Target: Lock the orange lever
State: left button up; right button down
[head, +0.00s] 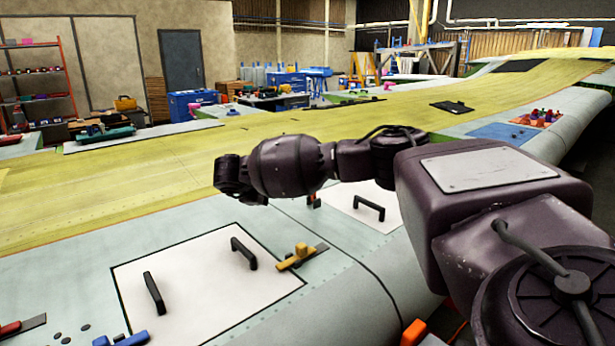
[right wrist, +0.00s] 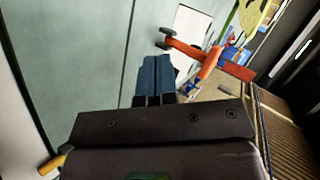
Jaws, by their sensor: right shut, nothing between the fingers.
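The orange lever (right wrist: 210,62) shows in the right wrist view, up and to the right of my fingers. It has a long orange bar, a crossing orange piece and black rounded tips at its left end. My right gripper (right wrist: 156,60) is shut, with its two blue fingers side by side and nothing between them. A gap in the picture separates the fingers from the lever. In the head view my right arm crosses the right side, and I cannot make out its fingers. An orange piece (head: 413,332) shows at the bottom beside my arm; I cannot tell if it is the same lever. My left gripper is not in view.
In the head view a white panel (head: 200,292) with two black handles lies on the pale wing. A yellow clamp (head: 297,257) sits at its right. A blue clamp (head: 124,339) and a red one (head: 20,327) are at the lower left. The yellow wing surface behind is mostly clear.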

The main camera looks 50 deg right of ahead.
jog(key=shift+d, duration=0.15)
jog(key=d, duration=0.8)
jog(key=shift+s+d+r+b, duration=0.25)
jog(key=shift+s+r+b, duration=0.1)
jog(key=shift+s, duration=0.1)
